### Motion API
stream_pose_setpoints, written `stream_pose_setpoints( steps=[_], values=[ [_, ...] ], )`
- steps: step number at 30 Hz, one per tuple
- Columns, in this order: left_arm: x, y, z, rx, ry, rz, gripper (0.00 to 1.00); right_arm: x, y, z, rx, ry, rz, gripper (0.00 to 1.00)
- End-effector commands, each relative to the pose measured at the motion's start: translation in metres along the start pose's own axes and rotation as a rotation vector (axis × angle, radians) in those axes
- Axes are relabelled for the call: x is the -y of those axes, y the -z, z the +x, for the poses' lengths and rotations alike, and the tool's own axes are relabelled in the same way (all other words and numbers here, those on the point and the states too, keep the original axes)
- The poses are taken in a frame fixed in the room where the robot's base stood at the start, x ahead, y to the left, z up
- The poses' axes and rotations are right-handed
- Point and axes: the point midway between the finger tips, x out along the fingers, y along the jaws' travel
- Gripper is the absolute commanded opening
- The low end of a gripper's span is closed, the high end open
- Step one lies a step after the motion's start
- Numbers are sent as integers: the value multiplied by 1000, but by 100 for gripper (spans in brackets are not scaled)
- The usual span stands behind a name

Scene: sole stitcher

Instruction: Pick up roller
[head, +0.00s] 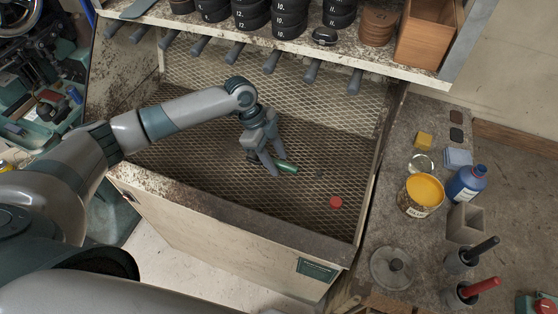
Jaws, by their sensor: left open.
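A small tool with a green cylindrical grip (287,167), which looks like the roller, lies on the wire mesh floor of the wooden bin. A dark part shows on the other side of my fingers, perhaps its other end. My left gripper (265,166) points down over the tool with its jaws open. The fingers hide the tool's middle. I cannot tell whether they touch it. My right gripper is not in view.
A red disc (336,202) lies on the mesh to the right. The bin's front wall (230,222) rises near my left forearm. Dark handles (271,62) hang under the shelf behind. The right bench holds a yellow tin (421,194) and a blue bottle (466,183).

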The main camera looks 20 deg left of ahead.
Motion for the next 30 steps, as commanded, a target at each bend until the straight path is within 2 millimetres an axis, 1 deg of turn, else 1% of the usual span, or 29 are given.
stream_pose_setpoints(
  steps=[13, 14, 15, 17, 18, 19, 30],
  values=[
    [0, 0, 1, 0, 1, 0, 42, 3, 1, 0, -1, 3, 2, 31],
    [0, 0, 1, 0, 1, 0, 40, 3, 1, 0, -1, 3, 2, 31],
    [0, 0, 1, 0, 1, 0, 30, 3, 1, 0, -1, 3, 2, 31],
    [0, 0, 0, 0, 1, 0, 16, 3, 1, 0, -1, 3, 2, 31],
    [0, 0, 0, 0, 1, 0, 7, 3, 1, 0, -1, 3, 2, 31],
    [0, -1, 0, 0, 1, 0, 0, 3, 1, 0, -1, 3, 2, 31],
    [1, 0, -1, 0, 2, 0, 0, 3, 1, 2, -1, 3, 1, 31]
  ],
)
